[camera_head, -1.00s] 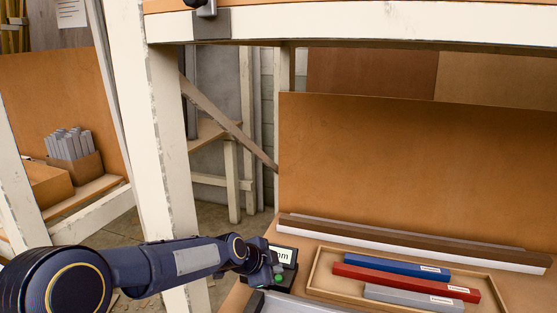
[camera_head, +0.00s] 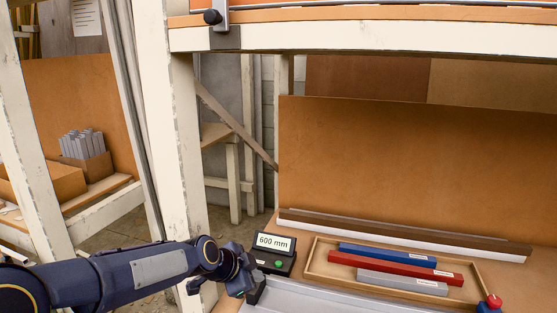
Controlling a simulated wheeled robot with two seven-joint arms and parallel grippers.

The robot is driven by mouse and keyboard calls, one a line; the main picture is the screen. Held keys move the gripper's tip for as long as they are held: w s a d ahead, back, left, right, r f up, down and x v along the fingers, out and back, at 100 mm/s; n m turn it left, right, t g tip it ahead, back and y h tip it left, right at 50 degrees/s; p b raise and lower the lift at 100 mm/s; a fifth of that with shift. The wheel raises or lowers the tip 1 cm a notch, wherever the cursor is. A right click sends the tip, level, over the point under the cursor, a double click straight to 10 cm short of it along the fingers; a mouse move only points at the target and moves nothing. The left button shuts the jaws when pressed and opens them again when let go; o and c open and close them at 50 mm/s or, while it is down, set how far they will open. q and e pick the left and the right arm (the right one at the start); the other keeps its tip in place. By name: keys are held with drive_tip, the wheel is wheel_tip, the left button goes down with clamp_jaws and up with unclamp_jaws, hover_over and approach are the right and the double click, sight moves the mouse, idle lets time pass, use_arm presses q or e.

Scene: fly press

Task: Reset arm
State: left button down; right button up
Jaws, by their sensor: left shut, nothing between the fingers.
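My left arm comes in from the lower left. Its gripper (camera_head: 254,291) is shut and empty, low in the view, just in front of and left of a small black display box (camera_head: 273,253). The box shows "600 mm" and has a green button (camera_head: 278,264). I cannot tell whether the gripper touches the grey metal rail (camera_head: 330,301) beside it. My right gripper is not in view.
A wooden tray (camera_head: 312,267) holds a blue bar (camera_head: 388,255), a red bar (camera_head: 395,268) and a grey bar (camera_head: 402,283). A red knob (camera_head: 494,301) stands at the lower right. A white post (camera_head: 176,150) rises beside my left arm, and a white beam (camera_head: 380,33) crosses above.

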use_arm(q)
drive_tip(key=s+a+r+n+y, duration=0.1)
drive_tip(key=s+a+r+n, duration=0.1)
drive_tip(key=s+a+n, duration=0.5)
drive_tip(key=s+a+r+n, duration=0.2)
drive_tip(key=s+a, duration=0.3)
drive_tip(key=s, duration=0.5)
drive_tip(key=s+a+f+n, duration=0.1)
drive_tip(key=s+n, duration=0.3)
drive_tip(key=s, duration=0.4)
drive_tip(key=s+a+f+n+g+y, duration=0.1)
drive_tip(key=s+a+f+n, duration=0.1)
drive_tip(key=s, duration=0.6)
drive_tip(key=shift+s+f+n, duration=0.25)
drive_tip(key=shift+f+n, duration=0.65)
